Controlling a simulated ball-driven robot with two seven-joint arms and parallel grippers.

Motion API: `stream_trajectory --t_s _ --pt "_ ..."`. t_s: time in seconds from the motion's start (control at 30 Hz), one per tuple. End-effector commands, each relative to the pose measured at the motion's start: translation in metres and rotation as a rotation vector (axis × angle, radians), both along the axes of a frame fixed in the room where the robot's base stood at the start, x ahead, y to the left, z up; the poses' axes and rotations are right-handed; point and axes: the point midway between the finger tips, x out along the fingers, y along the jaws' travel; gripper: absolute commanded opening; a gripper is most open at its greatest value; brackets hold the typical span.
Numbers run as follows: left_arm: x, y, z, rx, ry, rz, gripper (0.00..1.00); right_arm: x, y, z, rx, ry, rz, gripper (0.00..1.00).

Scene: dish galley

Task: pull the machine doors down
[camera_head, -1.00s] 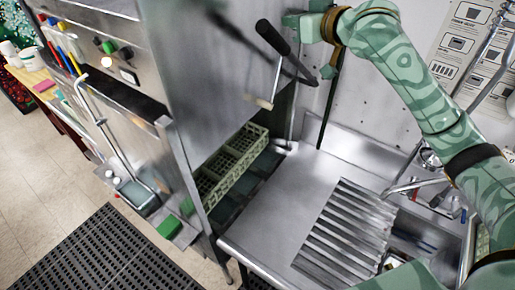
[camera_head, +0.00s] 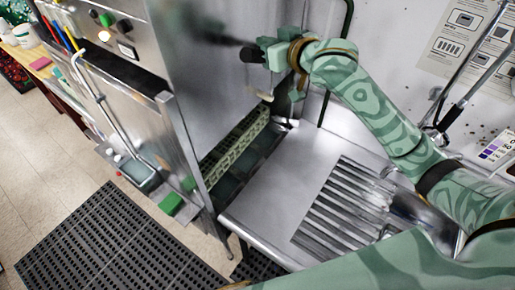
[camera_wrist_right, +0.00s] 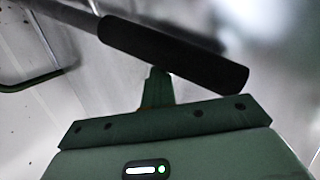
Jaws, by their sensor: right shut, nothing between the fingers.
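The machine's steel door panel (camera_head: 205,75) is raised, with an opening below it. The handle's black grip (camera_head: 250,55) sticks out in front of the panel, mostly hidden behind my right gripper (camera_head: 264,50). In the right wrist view the black grip (camera_wrist_right: 175,55) runs across, tilted down to the right. My right gripper's shut fingers (camera_wrist_right: 158,82) are just below it in that picture, not around it. I cannot tell whether they touch it. My left gripper is not in view.
A green dish rack (camera_head: 238,148) sits in the machine opening. A steel drainboard (camera_head: 265,200) with ridges is to the right. My right arm spans above it. A wall poster (camera_head: 470,35) is at upper right; a black floor mat (camera_head: 115,245) is at lower left.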

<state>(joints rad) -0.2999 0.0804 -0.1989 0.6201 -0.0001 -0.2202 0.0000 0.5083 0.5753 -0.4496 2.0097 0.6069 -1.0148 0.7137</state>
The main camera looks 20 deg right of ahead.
Motion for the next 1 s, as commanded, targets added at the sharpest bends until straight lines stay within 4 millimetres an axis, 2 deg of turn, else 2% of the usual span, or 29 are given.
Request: stream_trajectory --t_s 0.03,0.2,0.57,0.73,1.0 --pt "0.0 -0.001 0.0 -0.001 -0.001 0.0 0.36 -0.004 0.006 -0.009 0.002 0.008 0.006 0.0" --pt "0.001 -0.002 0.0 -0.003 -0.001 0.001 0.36 -0.013 0.018 -0.027 0.005 0.007 0.008 0.0" --pt "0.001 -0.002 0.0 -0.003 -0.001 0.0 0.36 -0.026 0.033 -0.073 0.003 0.007 0.006 0.0" --pt "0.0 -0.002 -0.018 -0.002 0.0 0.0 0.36 -0.031 0.041 -0.099 0.004 0.006 0.006 0.0" --pt "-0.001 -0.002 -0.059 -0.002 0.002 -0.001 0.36 -0.039 0.051 -0.132 0.002 0.004 0.005 0.0"
